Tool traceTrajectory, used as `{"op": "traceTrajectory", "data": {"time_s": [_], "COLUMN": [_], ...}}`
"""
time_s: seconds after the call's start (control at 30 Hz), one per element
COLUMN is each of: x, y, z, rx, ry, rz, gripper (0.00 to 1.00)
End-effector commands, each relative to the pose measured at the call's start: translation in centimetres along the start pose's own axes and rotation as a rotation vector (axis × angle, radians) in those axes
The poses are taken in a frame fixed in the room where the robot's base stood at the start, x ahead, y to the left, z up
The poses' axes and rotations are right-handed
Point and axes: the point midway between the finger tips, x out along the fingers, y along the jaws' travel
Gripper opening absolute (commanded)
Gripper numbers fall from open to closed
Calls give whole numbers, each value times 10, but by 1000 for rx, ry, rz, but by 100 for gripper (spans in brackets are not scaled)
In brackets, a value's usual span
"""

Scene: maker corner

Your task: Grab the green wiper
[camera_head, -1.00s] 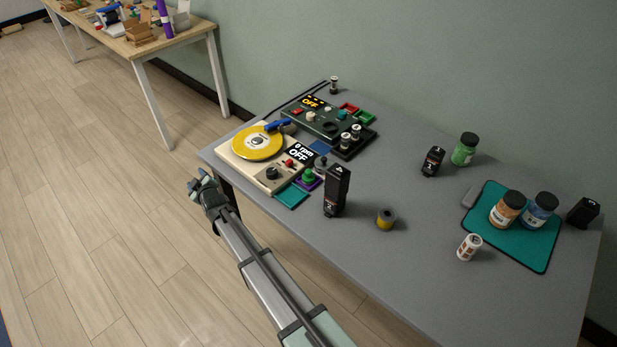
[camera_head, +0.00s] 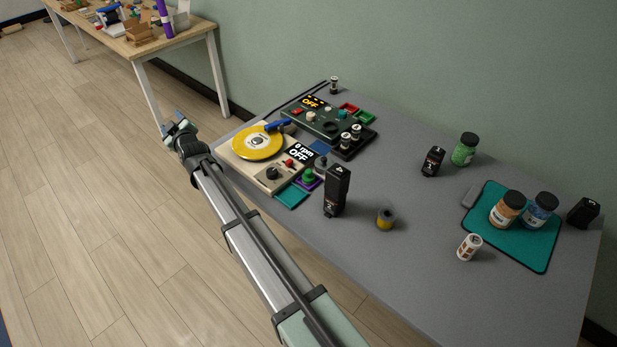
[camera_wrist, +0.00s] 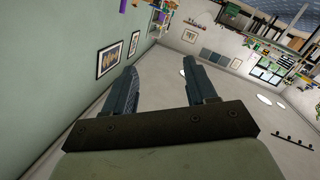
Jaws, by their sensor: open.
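My gripper (camera_head: 173,122) is open and empty, raised over the floor to the left of the grey table. In the wrist view its two fingers (camera_wrist: 160,65) stand apart with nothing between them. No object is plainly recognisable as a green wiper. A small green knob-like piece (camera_head: 309,175) stands on a purple square at the front of the turntable unit (camera_head: 256,157), well to the right of my gripper. A flat teal square (camera_head: 291,196) lies just in front of it. I cannot tell if either is the wiper.
A yellow-grey spool (camera_head: 385,219), a green jar (camera_head: 465,150) and a teal mat (camera_head: 520,246) with two jars are further right. The table's front middle is clear. A wooden table (camera_head: 180,36) stands behind left.

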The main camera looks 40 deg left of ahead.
Motion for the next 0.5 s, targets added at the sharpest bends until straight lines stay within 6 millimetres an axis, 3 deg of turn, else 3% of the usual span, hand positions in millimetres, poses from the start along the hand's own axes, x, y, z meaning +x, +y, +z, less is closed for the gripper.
{"op": "traceTrajectory", "data": {"time_s": [0.27,0.5], "x": [-9,-42], "y": [30,79], "z": [30,76], "rx": [14,53], "ry": [-172,-454], "rz": [-86,-199], "gripper": [56,56]}}
